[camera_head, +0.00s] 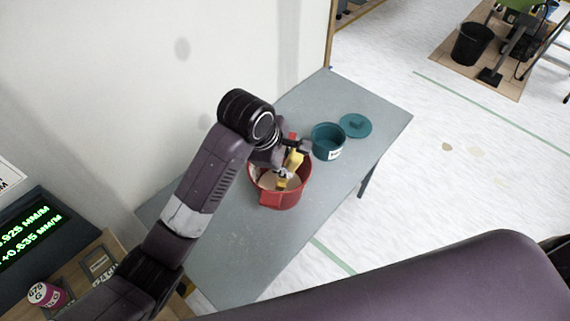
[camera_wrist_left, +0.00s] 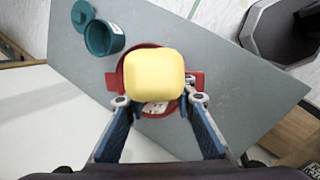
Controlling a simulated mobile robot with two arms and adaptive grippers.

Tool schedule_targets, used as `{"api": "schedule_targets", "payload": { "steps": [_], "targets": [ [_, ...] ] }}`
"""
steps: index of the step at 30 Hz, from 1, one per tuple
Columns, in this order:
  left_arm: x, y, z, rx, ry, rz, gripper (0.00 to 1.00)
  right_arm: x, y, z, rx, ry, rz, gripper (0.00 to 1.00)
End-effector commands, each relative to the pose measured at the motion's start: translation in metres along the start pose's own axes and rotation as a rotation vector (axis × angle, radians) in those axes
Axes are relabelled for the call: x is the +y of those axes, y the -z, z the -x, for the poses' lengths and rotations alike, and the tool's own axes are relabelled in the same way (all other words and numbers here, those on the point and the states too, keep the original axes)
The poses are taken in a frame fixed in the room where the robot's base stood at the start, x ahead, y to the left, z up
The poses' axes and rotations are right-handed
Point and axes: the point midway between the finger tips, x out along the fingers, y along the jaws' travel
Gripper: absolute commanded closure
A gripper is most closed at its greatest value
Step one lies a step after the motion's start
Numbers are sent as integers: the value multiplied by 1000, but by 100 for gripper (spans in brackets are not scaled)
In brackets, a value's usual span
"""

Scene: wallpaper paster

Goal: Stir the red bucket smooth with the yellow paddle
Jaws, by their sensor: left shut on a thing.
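The red bucket (camera_head: 281,198) stands on the grey table and holds a pale paste. My left gripper (camera_head: 284,173) is over the bucket, shut on the yellow paddle (camera_head: 294,163), whose lower part reaches down into the bucket. In the left wrist view the yellow paddle (camera_wrist_left: 154,75) fills the middle, seen end-on above the red bucket (camera_wrist_left: 197,79). My left gripper (camera_wrist_left: 158,103) has its fingers on either side below it. The paddle hides much of the bucket's inside there. My right gripper is not in view.
A teal pot (camera_head: 327,142) and its teal lid (camera_head: 356,125) are beside the bucket on the grey table (camera_head: 235,235). A wall runs along the table's left side. The table's front part is clear. A display (camera_head: 35,235) and a pink-labelled can (camera_head: 46,294) are at lower left.

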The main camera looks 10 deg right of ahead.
Motion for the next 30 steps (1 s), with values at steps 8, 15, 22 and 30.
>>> {"api": "schedule_targets", "payload": {
  "steps": [8, 15, 22, 30],
  "targets": [
    [1, -12, 27, -1, -4, -2, 100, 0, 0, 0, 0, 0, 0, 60],
    [2, -20, 50, -1, -4, -1, 100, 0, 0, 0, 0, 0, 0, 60],
    [2, -29, 71, -1, -3, -1, 100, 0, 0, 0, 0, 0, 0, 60],
    [3, -37, 95, 3, -6, -3, 100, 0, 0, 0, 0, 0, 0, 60]
  ]
}}
